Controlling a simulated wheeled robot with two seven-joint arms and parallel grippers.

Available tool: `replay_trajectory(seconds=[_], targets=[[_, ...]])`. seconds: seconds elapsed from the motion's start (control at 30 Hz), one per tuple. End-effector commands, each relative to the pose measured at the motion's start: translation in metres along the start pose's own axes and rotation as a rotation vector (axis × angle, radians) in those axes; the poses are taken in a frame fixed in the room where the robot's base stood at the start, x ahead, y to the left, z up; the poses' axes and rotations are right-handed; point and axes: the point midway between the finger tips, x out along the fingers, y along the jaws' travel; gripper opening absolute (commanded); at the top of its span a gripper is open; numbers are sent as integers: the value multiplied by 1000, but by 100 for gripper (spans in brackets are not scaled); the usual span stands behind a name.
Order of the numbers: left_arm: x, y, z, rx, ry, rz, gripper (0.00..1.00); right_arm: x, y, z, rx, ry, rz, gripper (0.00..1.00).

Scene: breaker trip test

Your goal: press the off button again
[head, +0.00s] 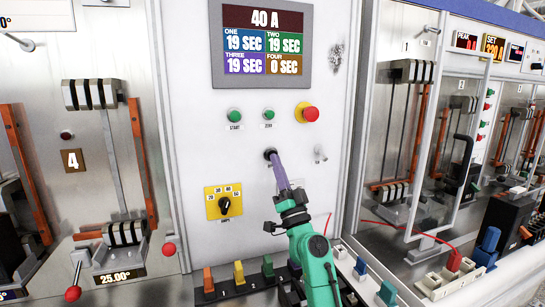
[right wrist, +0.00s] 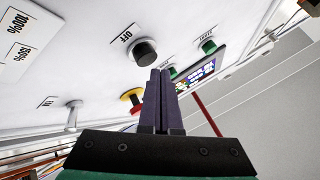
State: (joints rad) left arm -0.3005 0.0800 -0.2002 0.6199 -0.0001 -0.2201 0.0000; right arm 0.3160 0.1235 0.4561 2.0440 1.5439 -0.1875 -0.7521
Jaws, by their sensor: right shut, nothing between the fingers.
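The off button is a round black knob under an "OFF" label in the right wrist view (right wrist: 146,53). In the head view it shows as a dark round shape (head: 269,153) on the white panel, partly hidden by my fingertips. My right gripper (head: 274,161) is shut and empty, its purple fingers pointing at the button. In the right wrist view the fingertips (right wrist: 160,73) lie just beside the button; I cannot tell whether they touch it. My left gripper is not in view.
Above are the green START (head: 235,115) and ZERO (head: 268,115) buttons and a red emergency button (head: 310,114) on yellow. A small toggle (head: 320,155) is right of the gripper. A yellow AMPS dial (head: 223,203) is lower left. The screen (head: 262,45) reads 40 A.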

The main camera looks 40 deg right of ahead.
Motion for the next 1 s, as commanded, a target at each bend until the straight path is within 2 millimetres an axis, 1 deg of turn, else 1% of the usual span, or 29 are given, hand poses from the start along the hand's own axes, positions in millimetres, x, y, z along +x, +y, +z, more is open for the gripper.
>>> replay_trajectory(seconds=[0.27, 0.5, 1.0], targets=[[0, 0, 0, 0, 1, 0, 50, 0, 0, 0, 0, 0, 0, 0], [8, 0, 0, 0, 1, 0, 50, 5, 5, 4, 0, 1, 0, 0], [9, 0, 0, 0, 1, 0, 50, 7, 5, 5, 0, 0, -1, 0]])
